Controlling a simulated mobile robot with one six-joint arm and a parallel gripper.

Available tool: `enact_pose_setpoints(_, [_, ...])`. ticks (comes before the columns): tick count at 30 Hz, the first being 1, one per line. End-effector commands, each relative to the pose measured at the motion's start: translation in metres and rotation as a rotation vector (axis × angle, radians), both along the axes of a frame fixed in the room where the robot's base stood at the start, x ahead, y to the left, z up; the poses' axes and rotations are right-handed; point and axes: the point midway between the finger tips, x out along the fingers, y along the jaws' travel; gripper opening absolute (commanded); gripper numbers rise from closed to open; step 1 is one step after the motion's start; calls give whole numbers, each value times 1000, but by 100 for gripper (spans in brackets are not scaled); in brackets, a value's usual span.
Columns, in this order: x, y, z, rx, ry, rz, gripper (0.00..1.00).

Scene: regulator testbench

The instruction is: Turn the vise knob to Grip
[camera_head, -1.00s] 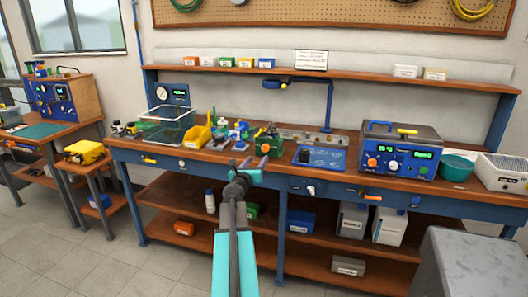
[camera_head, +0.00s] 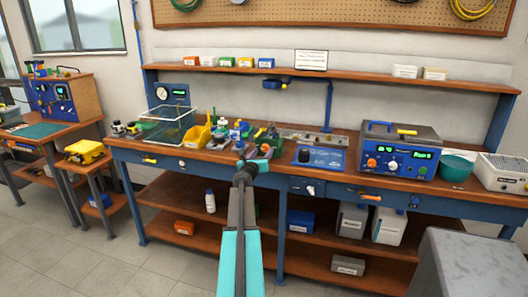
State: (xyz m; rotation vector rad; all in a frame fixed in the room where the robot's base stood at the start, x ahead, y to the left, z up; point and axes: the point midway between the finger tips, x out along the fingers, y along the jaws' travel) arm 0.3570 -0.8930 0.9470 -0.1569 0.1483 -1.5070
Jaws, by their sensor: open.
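My gripper (camera_head: 253,152) is in the lower middle of the head view, seen from behind, with its two fingertips apart and nothing visible between them. It is in front of the workbench (camera_head: 225,158), by the bench's front edge. A green vise-like device (camera_head: 269,138) stands on the bench just beyond the fingertips, and my gripper covers part of its lower front. A knob with a pale body (camera_head: 310,190) is on the bench's front rail to the right of my gripper. A smaller round knob (camera_head: 181,163) is on the rail to the left. I cannot read any Grip marking.
A blue panel (camera_head: 320,158), a blue-grey power supply (camera_head: 398,150) and a teal bowl (camera_head: 457,167) are to the right. An orange-handled lever (camera_head: 370,197) sticks out from the front rail.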

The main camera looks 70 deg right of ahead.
Motion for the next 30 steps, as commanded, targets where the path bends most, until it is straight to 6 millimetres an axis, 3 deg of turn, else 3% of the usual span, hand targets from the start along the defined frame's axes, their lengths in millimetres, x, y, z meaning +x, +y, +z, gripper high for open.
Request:
enact_pose_setpoints(7, [1, -17, 0, 0, 0, 0, 49])
enact_pose_setpoints(20, [1, -20, 0, 0, 0, -1, 49])
enact_pose_setpoints(27, [0, -20, 0, 0, 0, -1, 11])
enact_pose_setpoints(30, [1, -20, 0, 0, -1, -1, 8])
